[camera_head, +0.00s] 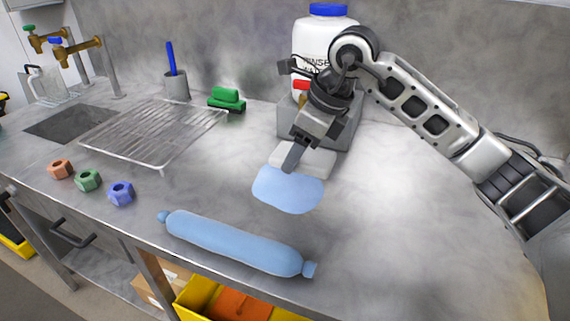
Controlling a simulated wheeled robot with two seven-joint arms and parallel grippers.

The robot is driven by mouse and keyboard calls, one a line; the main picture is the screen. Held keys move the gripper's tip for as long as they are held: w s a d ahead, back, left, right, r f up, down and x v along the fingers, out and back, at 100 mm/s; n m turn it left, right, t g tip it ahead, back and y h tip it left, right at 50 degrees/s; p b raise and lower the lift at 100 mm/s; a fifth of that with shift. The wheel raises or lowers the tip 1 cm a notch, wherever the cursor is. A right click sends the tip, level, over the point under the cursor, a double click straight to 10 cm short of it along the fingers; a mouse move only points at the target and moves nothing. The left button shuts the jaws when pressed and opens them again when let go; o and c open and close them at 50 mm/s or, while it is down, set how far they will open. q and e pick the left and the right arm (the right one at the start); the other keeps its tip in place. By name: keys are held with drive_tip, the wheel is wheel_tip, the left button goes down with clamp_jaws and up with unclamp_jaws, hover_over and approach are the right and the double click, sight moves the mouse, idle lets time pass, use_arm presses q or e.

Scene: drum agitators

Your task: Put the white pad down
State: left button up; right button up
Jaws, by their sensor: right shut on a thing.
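The white pad (318,162) is a small pale block at the right middle of the counter, just behind a flat light-blue patch (288,192). My right gripper (291,164) reaches down from the upper right and is shut on the pad, with its fingers hiding part of it. The pad is at or just above the counter; I cannot tell whether it touches. Its near edge meets the far edge of the blue patch in the picture. My left gripper is not in view.
A grey bin (345,134) and a white bottle with a blue cap (312,42) stand behind the pad. A blue cylinder (235,243) lies near the front edge. Counter right of the patch is clear.

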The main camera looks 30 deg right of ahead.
drive_tip(key=p, duration=0.1)
hover_over(281, 180)
drive_tip(key=f, duration=0.4)
drive_tip(key=s+d+f, duration=0.1)
drive_tip(key=f, duration=0.2)
wheel_tip(281, 180, down, 2)
drive_tip(key=shift+a+f+p, duration=0.1)
drive_tip(key=shift+p, duration=0.4)
drive_tip(key=shift+w+f, duration=0.1)
drive_tip(key=shift+f, duration=0.25)
drive_tip(key=shift+f, duration=0.2)
drive_tip(key=o, duration=0.9)
drive_tip(key=shift+o, duration=0.2)
drive_tip(key=shift+r, duration=0.1)
drive_tip(key=b+v, duration=0.1)
drive_tip(key=v, duration=1.1)
drive_tip(key=shift+r, duration=0.15)
